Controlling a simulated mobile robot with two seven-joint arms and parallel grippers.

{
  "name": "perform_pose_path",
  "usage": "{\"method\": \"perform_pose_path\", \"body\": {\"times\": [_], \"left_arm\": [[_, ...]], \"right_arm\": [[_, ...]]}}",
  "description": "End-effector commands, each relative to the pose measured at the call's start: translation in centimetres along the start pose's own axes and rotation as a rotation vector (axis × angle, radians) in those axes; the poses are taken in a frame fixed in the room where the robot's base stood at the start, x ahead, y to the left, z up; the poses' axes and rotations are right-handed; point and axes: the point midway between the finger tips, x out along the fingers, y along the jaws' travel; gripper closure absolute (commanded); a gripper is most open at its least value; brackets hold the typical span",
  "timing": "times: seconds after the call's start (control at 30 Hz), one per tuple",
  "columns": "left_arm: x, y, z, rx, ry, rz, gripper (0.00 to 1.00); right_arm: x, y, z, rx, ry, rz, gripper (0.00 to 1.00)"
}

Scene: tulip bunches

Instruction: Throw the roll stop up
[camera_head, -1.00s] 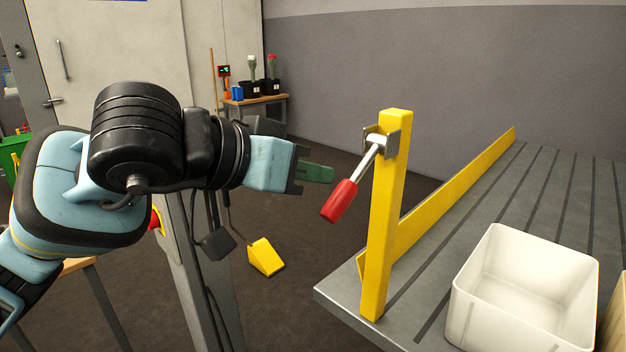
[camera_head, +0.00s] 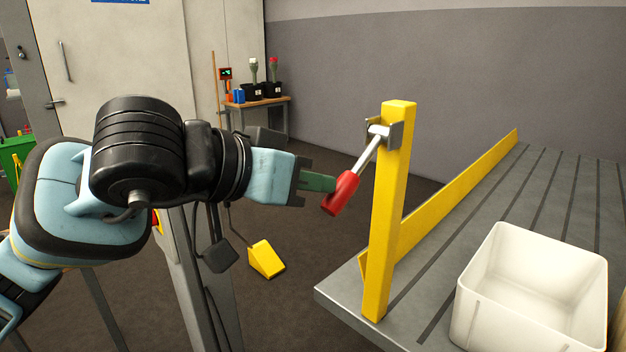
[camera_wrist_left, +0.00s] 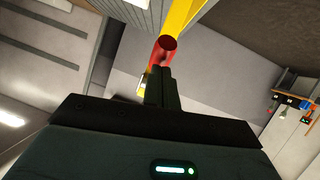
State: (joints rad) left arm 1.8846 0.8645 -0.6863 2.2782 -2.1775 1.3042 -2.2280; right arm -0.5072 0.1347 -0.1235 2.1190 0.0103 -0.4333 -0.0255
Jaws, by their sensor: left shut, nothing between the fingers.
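The roll stop is a lever with a red handle (camera_head: 341,193) and a metal shaft (camera_head: 368,156), mounted by a bracket (camera_head: 387,133) near the top of a yellow post (camera_head: 387,220). The lever hangs down and to the left of the post. My left gripper (camera_head: 322,183) is shut and empty, its green fingers at the left side of the red handle, seemingly touching it. In the left wrist view the red handle (camera_wrist_left: 163,48) is right at the tip of the closed fingers (camera_wrist_left: 158,85). My right gripper is not in view.
A yellow rail (camera_head: 455,190) runs from the post along the grey slatted table (camera_head: 400,325). A white bin (camera_head: 470,315) stands on the table. A yellow wedge-shaped thing (camera_head: 266,259) lies on the floor. A small bench (camera_head: 262,103) with pots is at the back.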

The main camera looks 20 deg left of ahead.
Motion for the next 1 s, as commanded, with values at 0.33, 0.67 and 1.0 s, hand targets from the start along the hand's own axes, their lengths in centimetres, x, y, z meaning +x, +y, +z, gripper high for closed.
{"method": "perform_pose_path", "body": {"times": [0.33,0.67,1.0], "left_arm": [[-0.4,0.1,0.1,-0.002,-0.021,-0.001,1.00],[-5.8,0.1,-1.5,0.005,-0.002,-0.002,1.00],[-11.3,-0.1,-0.1,0.002,0.000,-0.001,1.00]], "right_arm": [[-0.2,0.1,-0.7,-0.003,0.012,0.002,0.35],[-1.8,-0.3,-1.6,-0.005,0.022,0.000,0.35],[-1.7,-0.4,-0.9,-0.002,0.010,-0.002,0.35]]}}
